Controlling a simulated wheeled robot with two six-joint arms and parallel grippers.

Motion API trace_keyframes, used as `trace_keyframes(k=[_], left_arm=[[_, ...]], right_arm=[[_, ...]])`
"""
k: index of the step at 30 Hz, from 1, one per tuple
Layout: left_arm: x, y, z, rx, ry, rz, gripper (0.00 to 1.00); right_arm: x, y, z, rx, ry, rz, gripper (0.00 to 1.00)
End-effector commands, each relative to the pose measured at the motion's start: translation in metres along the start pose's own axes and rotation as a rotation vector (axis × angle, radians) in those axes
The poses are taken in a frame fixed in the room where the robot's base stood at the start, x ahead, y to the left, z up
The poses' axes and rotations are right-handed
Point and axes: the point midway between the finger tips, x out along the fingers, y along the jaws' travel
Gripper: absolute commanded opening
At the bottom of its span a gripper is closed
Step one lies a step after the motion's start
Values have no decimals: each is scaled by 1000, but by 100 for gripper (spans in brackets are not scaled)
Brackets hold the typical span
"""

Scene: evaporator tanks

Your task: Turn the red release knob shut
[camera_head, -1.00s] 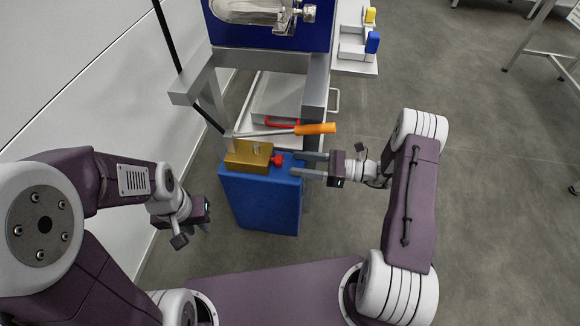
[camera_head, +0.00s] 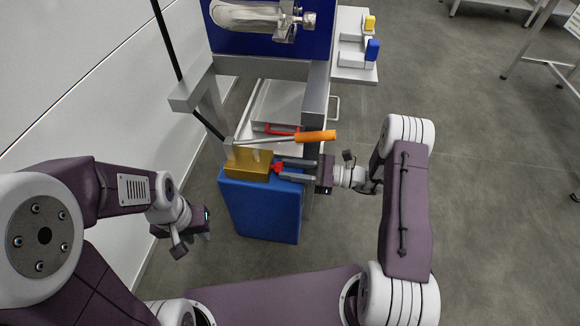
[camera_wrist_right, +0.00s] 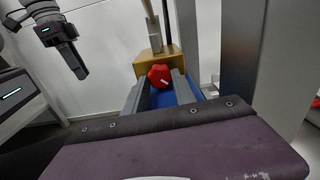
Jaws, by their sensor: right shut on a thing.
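The red release knob (camera_head: 278,168) sits on the right side of a brass block (camera_head: 247,165), which rests on top of a blue box (camera_head: 262,208). My right gripper (camera_head: 279,168) reaches in from the right and is shut on the knob. In the right wrist view the red knob (camera_wrist_right: 159,75) shows between the two grey fingers, with a small white mark on its face. My left gripper (camera_head: 193,240) hangs empty to the left of the blue box, and its finger gap is hard to see.
A lever with an orange handle (camera_head: 316,136) extends just above the knob and my right gripper. A grey frame post (camera_head: 316,88) stands behind it. A white wall (camera_head: 70,70) is on the left. Open floor (camera_head: 490,200) lies to the right.

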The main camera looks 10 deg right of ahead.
Motion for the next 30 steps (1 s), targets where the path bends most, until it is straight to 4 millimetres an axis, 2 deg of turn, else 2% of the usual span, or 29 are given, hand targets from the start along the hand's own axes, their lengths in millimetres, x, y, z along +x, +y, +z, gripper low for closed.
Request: trace_keyframes(k=[1,6,14,15,17,26,30], left_arm=[[-8,0,-1,0,0,0,25],[-10,0,-1,0,0,0,25],[-9,0,-1,0,0,0,25],[-9,0,-1,0,0,0,25],[-9,0,-1,0,0,0,25],[-10,0,-1,0,0,0,25],[-25,0,-2,0,0,0,25]], right_arm=[[0,0,3,-53,2,0,0],[0,0,0,-171,2,0,0],[0,0,0,-177,2,0,0],[0,0,0,-177,2,0,40],[0,0,0,-177,2,0,53],[-1,0,0,-175,1,0,53],[-22,-1,5,-174,2,-5,53]])
